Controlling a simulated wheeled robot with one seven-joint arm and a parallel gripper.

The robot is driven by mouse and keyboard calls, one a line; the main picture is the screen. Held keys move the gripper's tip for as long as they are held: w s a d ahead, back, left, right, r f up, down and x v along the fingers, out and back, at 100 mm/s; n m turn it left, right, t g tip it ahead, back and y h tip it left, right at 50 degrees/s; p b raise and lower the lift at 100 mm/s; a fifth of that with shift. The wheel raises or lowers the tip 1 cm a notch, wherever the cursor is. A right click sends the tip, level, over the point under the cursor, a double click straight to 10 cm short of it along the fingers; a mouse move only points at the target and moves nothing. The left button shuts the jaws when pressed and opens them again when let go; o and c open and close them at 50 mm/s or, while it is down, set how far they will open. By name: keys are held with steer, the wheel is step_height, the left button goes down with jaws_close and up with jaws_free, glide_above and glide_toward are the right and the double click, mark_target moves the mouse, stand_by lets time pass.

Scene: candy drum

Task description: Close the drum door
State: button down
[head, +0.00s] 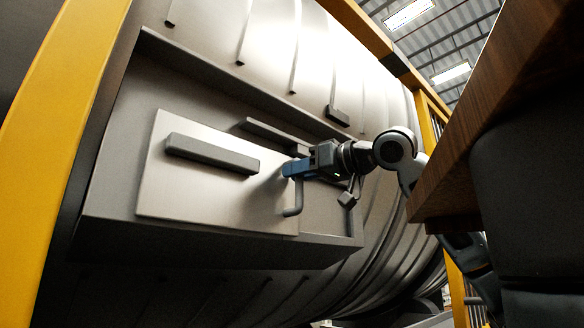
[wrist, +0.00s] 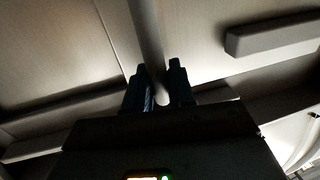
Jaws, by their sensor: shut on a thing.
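The drum door (head: 205,200) is a pale flat metal panel in a dark recessed frame on the side of the large metal drum (head: 265,50). It sits toward the left of that frame. A grey bar handle (head: 299,198) stands out near the door's right edge. My gripper (head: 290,169) reaches in from the right and is shut on this handle; its lower end shows below the fingers. In the wrist view, the handle (wrist: 147,35) runs between the two dark blue fingers of my gripper (wrist: 160,85). The gripper body hides part of the door's right edge.
A thick dark bar (head: 211,153) is fixed across the door's upper part. Yellow frame posts (head: 60,110) stand at the left and right. A wooden slab (head: 490,110) overhangs close by on the right, near my arm.

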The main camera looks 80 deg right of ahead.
steer(key=s+d+p, duration=0.3)
steer(key=s+d, duration=0.3)
steer(key=d, duration=0.4)
steer(key=shift+s+d, duration=0.3)
steer(key=shift+d, duration=0.05)
steer(key=c, duration=1.1)
jaws_free()
steer(key=shift+s, duration=0.1)
steer(key=v, duration=0.7)
steer(key=shift+s+a+b, duration=0.2)
steer(key=shift+s+b, duration=0.05)
steer(key=shift+b, duration=0.1)
steer(key=shift+c, duration=0.2)
